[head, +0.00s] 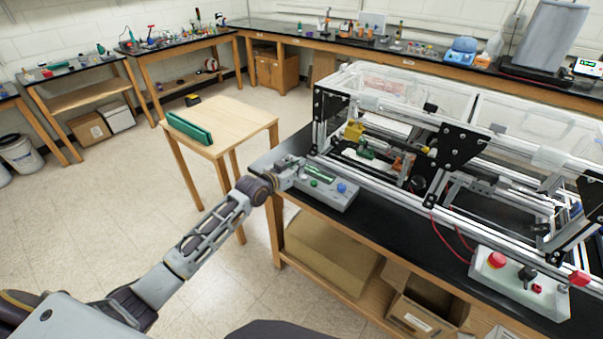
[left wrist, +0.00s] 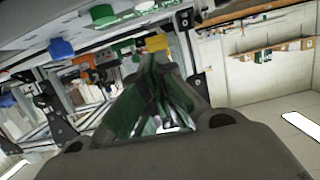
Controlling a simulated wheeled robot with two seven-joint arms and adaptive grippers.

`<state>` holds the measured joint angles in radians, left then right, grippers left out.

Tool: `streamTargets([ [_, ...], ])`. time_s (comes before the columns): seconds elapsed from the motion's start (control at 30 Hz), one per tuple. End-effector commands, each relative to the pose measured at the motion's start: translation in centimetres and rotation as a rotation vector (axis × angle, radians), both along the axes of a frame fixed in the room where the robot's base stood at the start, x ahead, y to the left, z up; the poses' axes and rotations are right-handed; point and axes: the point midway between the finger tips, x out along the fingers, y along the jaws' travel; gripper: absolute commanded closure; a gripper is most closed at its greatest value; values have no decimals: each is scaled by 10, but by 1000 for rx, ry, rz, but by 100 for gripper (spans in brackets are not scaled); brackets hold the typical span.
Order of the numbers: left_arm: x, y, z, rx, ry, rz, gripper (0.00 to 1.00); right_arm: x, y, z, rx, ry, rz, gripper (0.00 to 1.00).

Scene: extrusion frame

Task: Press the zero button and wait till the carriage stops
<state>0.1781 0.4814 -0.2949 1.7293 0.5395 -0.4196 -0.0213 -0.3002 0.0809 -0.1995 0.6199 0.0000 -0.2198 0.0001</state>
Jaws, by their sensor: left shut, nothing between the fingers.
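A grey control box (head: 328,192) lies at the front left of the black bench. It has a small display (head: 319,173), a green button (head: 313,183) and a blue button (head: 341,188); labels are too small to read. The left wrist view shows the green button (left wrist: 103,14) and blue button (left wrist: 60,48) near its top left. My left gripper (head: 297,176) is shut and empty at the box's left end, near the green button; I cannot tell whether it touches. The carriage is not clearly distinguishable among parts inside the extrusion frame (head: 375,188). My right gripper is not in view.
A second grey box (head: 515,285) with a red mushroom button (head: 496,259) stands at the bench's right front, with red cables. The frame's rails and clear covers rise behind the control box. A wooden table (head: 235,115) with a green item (head: 189,128) stands left. Open floor lies between.

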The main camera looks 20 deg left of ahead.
Motion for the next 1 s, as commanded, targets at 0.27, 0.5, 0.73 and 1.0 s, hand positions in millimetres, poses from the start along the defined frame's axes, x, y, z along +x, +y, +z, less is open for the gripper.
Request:
streamTargets([
  [0.27,17,-7,-12,0,4,-1,100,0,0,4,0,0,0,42],
  [0.5,17,-6,-36,1,2,0,100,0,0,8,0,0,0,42],
  [0.73,17,-7,-44,1,1,0,100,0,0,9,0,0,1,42],
  [1.0,17,-6,-45,1,1,0,100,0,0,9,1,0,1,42],
])
